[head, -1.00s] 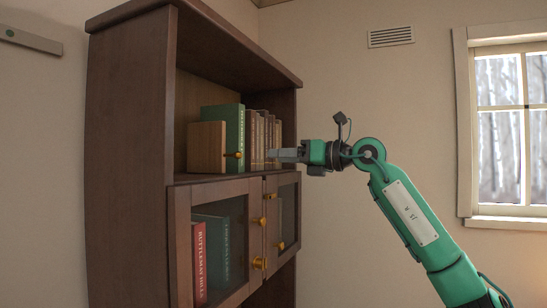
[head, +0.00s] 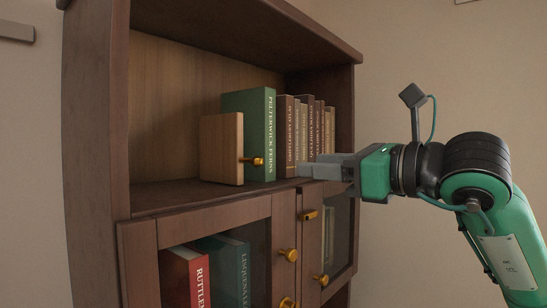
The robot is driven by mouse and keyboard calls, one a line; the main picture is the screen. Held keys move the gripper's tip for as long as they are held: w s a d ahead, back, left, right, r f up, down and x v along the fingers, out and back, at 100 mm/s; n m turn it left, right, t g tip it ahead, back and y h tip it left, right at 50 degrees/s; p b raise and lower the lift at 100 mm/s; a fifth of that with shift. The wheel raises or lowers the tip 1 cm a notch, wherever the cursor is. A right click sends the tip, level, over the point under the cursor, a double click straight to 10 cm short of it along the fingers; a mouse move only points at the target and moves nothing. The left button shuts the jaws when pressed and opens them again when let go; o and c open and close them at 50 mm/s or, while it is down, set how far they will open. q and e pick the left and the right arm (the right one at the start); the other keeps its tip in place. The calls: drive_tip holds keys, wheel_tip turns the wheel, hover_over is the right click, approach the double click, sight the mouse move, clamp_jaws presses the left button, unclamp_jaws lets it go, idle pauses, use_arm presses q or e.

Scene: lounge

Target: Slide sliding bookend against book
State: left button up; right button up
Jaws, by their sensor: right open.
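The sliding bookend is a wooden block (head: 220,148) with a small brass knob (head: 254,161), upright on the open shelf at the left of the books. A thick green book (head: 262,135) stands just right of it; I cannot tell whether the two touch. Several brown and tan books (head: 288,137) stand in a row to the right of the green one. My right gripper (head: 312,168) comes in from the right, its fingers in front of the brown books' lower spines, right of the knob. It is open and holds nothing. My left gripper is out of view.
The dark wood bookcase (head: 95,150) has a bare stretch of shelf (head: 165,195) left of the bookend. Below are glass-fronted doors with brass knobs (head: 290,255). A red book (head: 185,278) and a teal book (head: 228,270) stand behind the glass.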

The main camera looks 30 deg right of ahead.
sight(261, 159)
drive_tip(key=p+x, duration=0.2)
drive_tip(key=x, duration=0.2)
drive_tip(key=p+x, duration=0.2)
drive_tip(key=x, duration=0.2)
drive_tip(key=p+x, duration=0.2)
drive_tip(key=x, duration=0.2)
drive_tip(key=shift+a+r+p, duration=0.25)
drive_tip(key=shift+a+p, duration=0.15)
drive_tip(key=shift+w+a+f, duration=0.15)
drive_tip(key=shift+w+f, duration=0.05)
drive_tip(key=shift+w, duration=0.45)
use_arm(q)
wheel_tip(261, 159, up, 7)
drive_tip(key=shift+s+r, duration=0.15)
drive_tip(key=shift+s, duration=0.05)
use_arm(e)
clamp_jaws()
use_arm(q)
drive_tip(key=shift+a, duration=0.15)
